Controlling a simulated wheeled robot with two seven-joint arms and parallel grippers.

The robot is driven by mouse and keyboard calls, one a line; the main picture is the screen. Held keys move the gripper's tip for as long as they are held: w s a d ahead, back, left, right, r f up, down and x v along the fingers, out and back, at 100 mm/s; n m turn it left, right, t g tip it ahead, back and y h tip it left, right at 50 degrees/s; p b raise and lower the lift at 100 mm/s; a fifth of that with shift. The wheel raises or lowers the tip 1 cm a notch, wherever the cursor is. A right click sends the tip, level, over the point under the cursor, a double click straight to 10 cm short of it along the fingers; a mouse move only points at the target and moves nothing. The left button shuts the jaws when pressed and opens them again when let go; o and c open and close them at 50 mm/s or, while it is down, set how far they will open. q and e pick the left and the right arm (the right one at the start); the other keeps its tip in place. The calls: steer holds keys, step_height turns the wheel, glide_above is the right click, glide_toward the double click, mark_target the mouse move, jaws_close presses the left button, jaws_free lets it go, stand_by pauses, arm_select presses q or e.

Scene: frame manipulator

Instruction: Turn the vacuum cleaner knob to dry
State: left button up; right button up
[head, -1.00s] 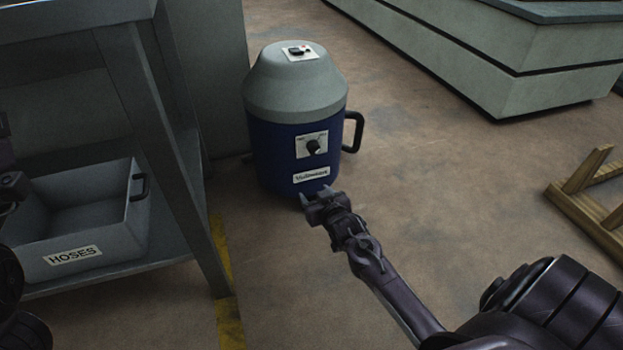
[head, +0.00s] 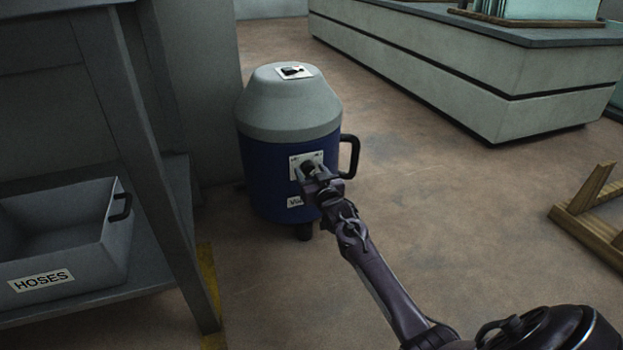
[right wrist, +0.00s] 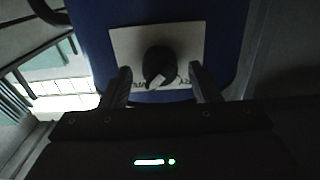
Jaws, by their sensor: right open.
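The vacuum cleaner (head: 290,135) stands on the floor, with a blue body and a grey domed top. Its black knob (right wrist: 158,64) sits on a white plate (right wrist: 190,38) on the blue front, with a pale pointer mark. In the right wrist view the knob is between the two fingers of my right gripper (right wrist: 158,85), which are open with a gap on each side. In the head view my right gripper (head: 316,172) is in front of the plate and covers much of the knob and part of the name label. Writing on the plate is partly hidden. My left gripper is not in view.
A black handle (head: 350,157) sticks out on the vacuum's right side. A grey shelf at left holds a bin labelled HOSES (head: 60,245). A wooden frame (head: 590,215) lies at right. A long grey counter (head: 470,75) stands behind. Floor between is clear.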

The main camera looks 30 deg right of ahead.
steer(key=c, duration=1)
